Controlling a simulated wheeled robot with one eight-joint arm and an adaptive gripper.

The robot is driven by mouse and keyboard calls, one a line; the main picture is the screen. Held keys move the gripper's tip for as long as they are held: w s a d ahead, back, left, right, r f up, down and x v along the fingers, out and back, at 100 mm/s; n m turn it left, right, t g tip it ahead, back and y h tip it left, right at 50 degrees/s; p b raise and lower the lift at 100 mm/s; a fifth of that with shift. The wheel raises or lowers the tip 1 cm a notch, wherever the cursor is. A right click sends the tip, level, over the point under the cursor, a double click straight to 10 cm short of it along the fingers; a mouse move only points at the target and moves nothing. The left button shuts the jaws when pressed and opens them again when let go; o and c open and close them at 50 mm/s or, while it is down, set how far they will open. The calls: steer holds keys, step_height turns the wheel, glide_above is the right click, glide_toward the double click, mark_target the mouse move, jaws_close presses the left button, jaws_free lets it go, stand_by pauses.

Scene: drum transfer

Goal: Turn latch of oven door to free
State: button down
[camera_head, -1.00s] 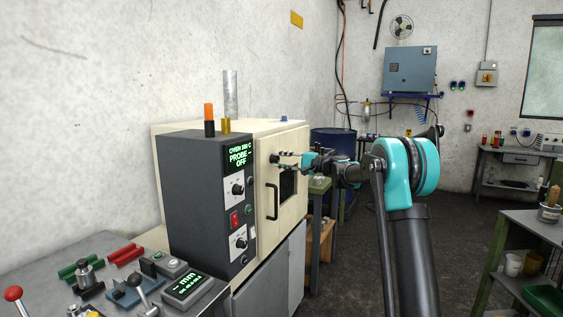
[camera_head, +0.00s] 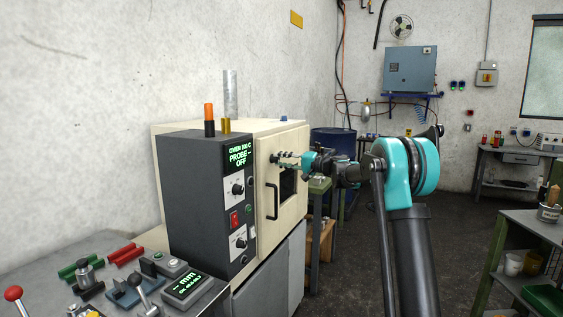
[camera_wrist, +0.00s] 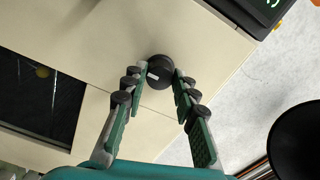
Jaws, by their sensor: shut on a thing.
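The oven (camera_head: 262,165) is a cream box with a dark grey control panel on its left and a closed door. The door has a dark vertical handle (camera_head: 272,201) and a small window (camera_head: 287,184). The latch is a round black knob with a white mark; it shows in the wrist view (camera_wrist: 160,71) and is small in the head view. My gripper (camera_head: 282,160) is at the upper part of the door. In the wrist view my gripper (camera_wrist: 161,75) has its two green-padded fingers on either side of the knob, closed on it. The white mark lies slanted.
The oven panel display (camera_head: 240,154) reads probe off. A bench (camera_head: 60,262) with red and green pieces and a small display stands at the lower left. A blue drum (camera_head: 333,143) stands behind the arm. A shelf (camera_head: 520,230) is at the right.

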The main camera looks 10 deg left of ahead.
steer(key=c, duration=1.2)
jaws_free()
steer(key=shift+d, duration=0.1)
steer(key=v, duration=1.1)
steer(key=shift+s+d, duration=0.15)
steer(key=shift+d, duration=0.2)
